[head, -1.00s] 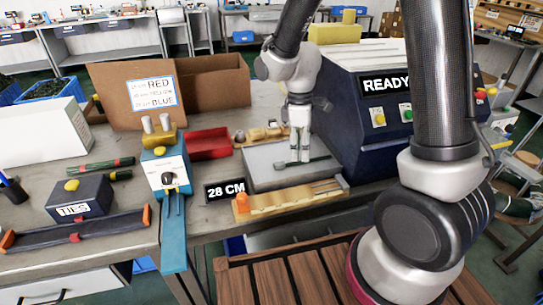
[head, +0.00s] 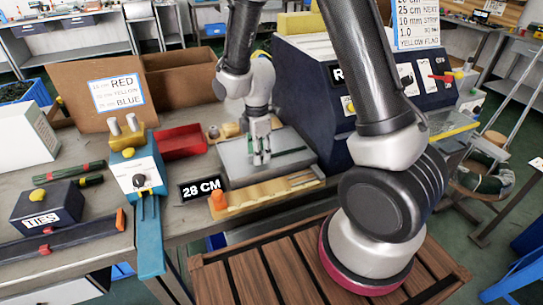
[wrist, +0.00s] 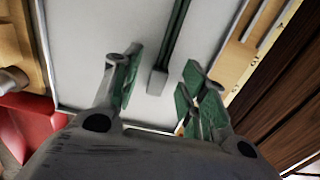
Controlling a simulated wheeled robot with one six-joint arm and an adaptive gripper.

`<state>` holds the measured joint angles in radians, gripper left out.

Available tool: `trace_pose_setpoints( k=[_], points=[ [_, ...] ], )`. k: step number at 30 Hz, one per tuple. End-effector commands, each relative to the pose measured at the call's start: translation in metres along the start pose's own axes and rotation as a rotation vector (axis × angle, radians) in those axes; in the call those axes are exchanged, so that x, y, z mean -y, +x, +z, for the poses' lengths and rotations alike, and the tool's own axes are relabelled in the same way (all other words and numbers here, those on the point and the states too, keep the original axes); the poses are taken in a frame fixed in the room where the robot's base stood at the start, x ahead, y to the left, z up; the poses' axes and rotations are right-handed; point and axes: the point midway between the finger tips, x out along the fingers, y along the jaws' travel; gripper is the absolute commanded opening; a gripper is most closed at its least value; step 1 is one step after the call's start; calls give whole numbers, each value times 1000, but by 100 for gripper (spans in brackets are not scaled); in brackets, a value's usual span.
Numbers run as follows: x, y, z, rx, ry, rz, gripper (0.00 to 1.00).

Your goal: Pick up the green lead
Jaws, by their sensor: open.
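The green lead (head: 290,152) lies on a flat grey plate (head: 236,172) on the bench, to the right of my gripper in the head view. In the wrist view the dark green lead (wrist: 176,35) runs down from the top edge and ends in a grey tip between the fingertips. My gripper (head: 261,160) points down over the plate near that end. In the wrist view my gripper (wrist: 160,72) is open, with one green-padded finger on each side of the lead's end. Nothing is held. Whether the fingertips touch the plate cannot be told.
A wooden jig (head: 265,193) with a 28 CM sign (head: 201,188) lies in front of the plate. A red tray (head: 181,143) and a blue stripping device (head: 134,172) stand left. A dark blue machine (head: 313,88) stands behind right, partly hidden by my arm.

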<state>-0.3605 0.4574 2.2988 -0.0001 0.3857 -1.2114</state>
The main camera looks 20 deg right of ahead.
Motion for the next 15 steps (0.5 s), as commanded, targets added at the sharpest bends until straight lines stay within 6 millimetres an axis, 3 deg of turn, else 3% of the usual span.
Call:
trace_pose_setpoints(
  k=[9, 15],
  points=[
    [0, 9, 0, 0, 1, 1, 43],
    [0, 8, 0, 0, 1, 1, 6]
  ],
)
